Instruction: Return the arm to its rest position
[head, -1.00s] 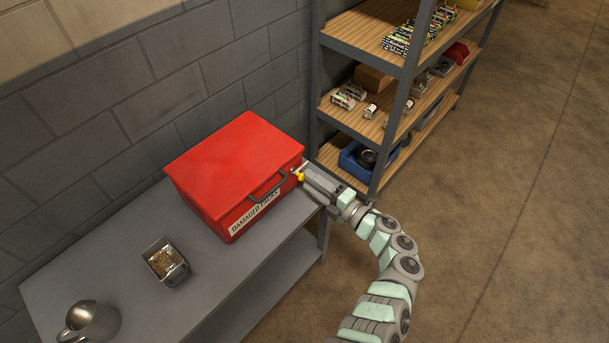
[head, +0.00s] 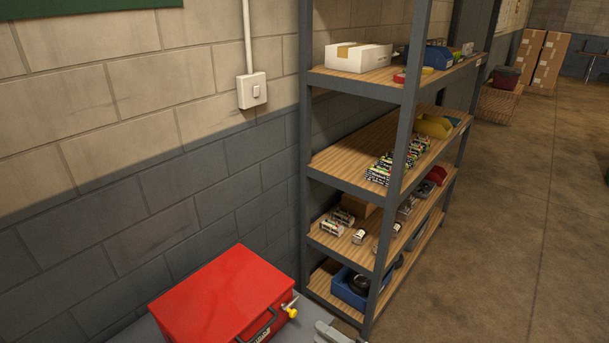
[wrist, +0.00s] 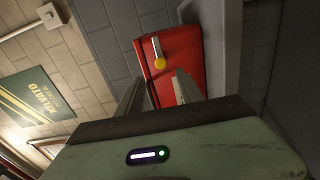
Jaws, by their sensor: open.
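My gripper (wrist: 158,88) is open in the wrist view, with its two fingers apart and nothing between them. It points toward a red metal box (wrist: 183,78) with a yellow knob (wrist: 160,63), seen beyond the fingertips. In the head view, only a grey part of my arm's end shows at the bottom edge, right of the red box (head: 222,295) and apart from it. The box's lid is shut. The yellow knob (head: 291,311) sits at its right side, near a dark front handle (head: 264,328). The rest of my arm is out of view.
A metal shelf unit with wooden boards (head: 340,178) stands right of the box, holding batteries, bins and a white carton (head: 358,57). A wall switch (head: 252,91) is above the box. Open floor (head: 500,220) lies to the right.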

